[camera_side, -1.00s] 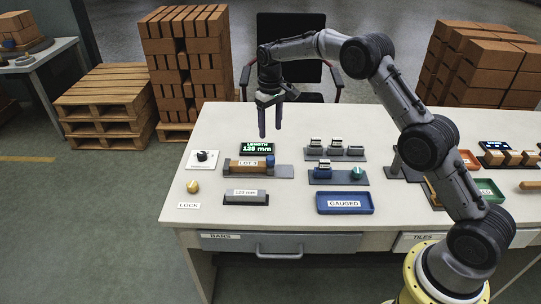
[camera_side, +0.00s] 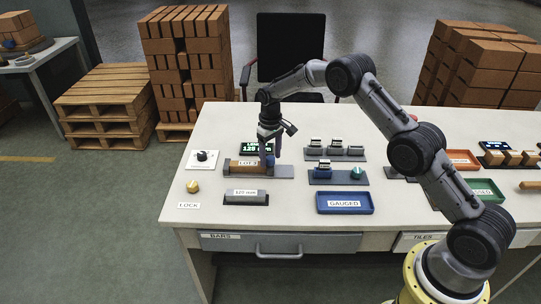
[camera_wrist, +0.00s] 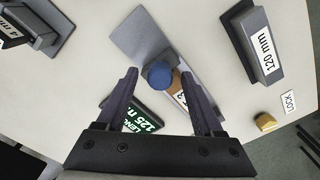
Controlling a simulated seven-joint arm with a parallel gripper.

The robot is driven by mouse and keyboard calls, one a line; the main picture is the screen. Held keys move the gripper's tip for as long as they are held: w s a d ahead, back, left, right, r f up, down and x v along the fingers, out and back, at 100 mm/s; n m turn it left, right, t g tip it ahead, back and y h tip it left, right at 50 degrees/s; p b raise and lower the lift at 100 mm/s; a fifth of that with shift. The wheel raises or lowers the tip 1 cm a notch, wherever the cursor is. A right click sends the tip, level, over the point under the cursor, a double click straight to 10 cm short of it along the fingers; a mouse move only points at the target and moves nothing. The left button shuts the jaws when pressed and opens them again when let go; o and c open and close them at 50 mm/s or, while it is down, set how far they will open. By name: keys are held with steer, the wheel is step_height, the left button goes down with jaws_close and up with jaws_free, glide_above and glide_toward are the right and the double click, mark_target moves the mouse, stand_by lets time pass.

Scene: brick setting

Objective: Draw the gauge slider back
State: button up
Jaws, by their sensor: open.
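The gauge (camera_side: 284,171) is a grey plate on the table with a brick (camera_side: 245,168) labelled LOT 3 lying on it. The blue slider (camera_wrist: 159,76) stands at the brick's right end in the side view, its round top showing in the wrist view. My gripper (camera_side: 267,156) is low over the slider, fingers pointing down. In the wrist view the open fingers (camera_wrist: 160,72) are on either side of the slider's top, with gaps visible. Whether a finger touches it cannot be told.
A grey bar (camera_side: 246,197) marked 120 mm lies in front of the gauge. A white dial plate (camera_side: 203,159) and a brass LOCK knob (camera_side: 192,186) are to the left. A blue GAUGED tray (camera_side: 345,211) and a block stand (camera_side: 337,181) are to the right.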

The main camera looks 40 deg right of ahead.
jaws_close()
stand_by(1.3)
